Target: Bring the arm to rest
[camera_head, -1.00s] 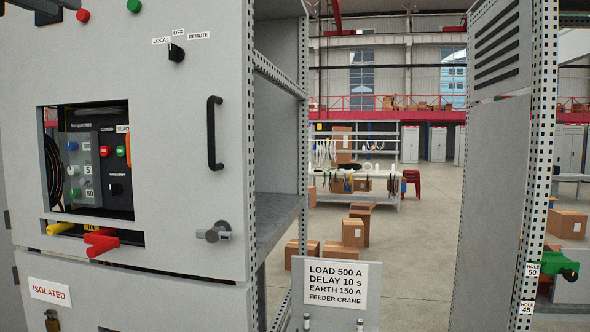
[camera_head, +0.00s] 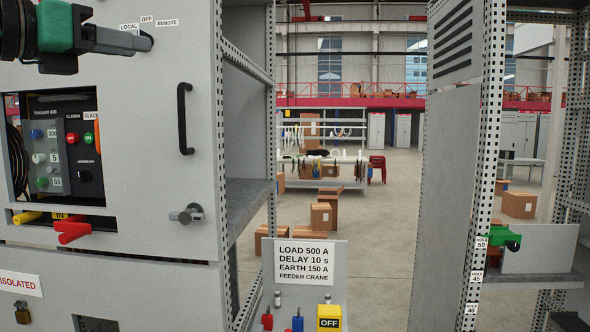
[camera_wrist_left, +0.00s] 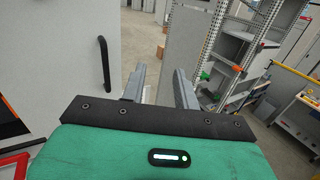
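My left gripper (camera_head: 130,41) comes in at the upper left of the head view, in front of the grey cabinet door (camera_head: 120,160). Its fingertips overlap the place of the selector switch below the LOCAL, OFF and REMOTE labels (camera_head: 147,19). The knob is mostly hidden, and I cannot tell whether the fingers touch it. In the left wrist view the two grey fingers (camera_wrist_left: 160,85) stand apart with nothing between them, so it is open. The black door handle (camera_wrist_left: 104,62) shows left of the fingers there. My right gripper is not identifiable in view.
The door carries a black handle (camera_head: 185,118), a latch (camera_head: 187,214) and red and yellow levers (camera_head: 73,229). A panel with a FEEDER CRANE sign (camera_head: 305,262) stands front centre. A perforated post (camera_head: 487,170) with a green part (camera_head: 502,237) is at right. Boxes lie on the open floor behind.

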